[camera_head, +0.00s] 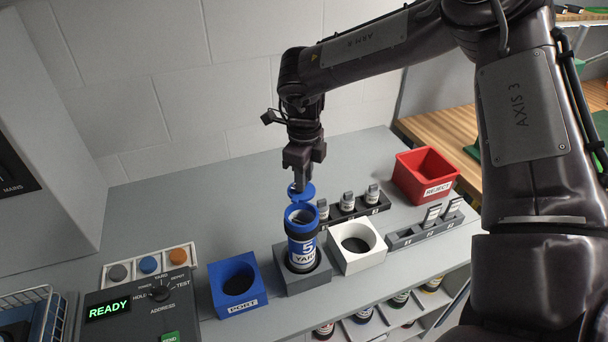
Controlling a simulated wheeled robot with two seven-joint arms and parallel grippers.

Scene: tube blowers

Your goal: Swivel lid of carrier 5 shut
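Carrier 5 (302,247) is a tube with a blue band marked "5 YARD" and a blue rim. It stands upright in the dark grey holder block (303,280), and its top opening shows. Its blue lid (303,195) is swung out to the far side of the rim, so the mouth is uncovered. My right gripper (299,184) points down at the lid from above, with its fingertips at or just over it. I cannot tell whether the fingers touch the lid or how far apart they are. My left gripper is not in view.
A blue PORT block (236,284) stands left of the carrier, a white block (356,246) right. Behind are a dark rack (352,210) with several small labelled pieces and a red REJECT bin (425,174). A READY control panel (140,308) is at lower left.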

